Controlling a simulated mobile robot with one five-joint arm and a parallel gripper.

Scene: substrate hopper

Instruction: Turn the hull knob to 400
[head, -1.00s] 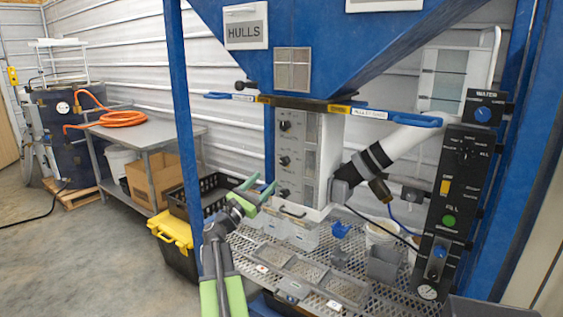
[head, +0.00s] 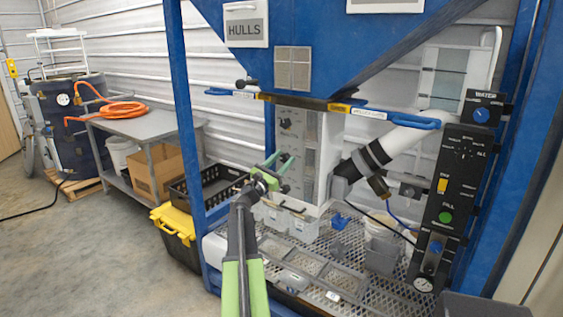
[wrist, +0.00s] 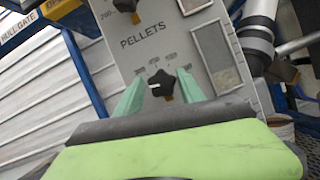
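The grey control panel (head: 312,130) hangs below the blue hopper and carries black knobs. Its top knob (head: 285,123) shows in the head view, with its marks too small to read; the lower knobs are mostly hidden behind my gripper (head: 282,159). In the wrist view a black knob (wrist: 161,84) with a white pointer line lies between my open green fingertips (wrist: 160,76), and I see no contact. The pointer faces left. A "PELLETS" label (wrist: 147,40) is above it, and another knob (wrist: 125,4) is cut off at the top edge. No hull label shows on the panel.
The blue hull gate bar (head: 232,93) and pellet gate bar (head: 402,119) run above the panel. A blue frame post (head: 186,130) stands left of my arm. A perforated shelf (head: 350,262) lies below. A white pipe (head: 405,140) is at the right.

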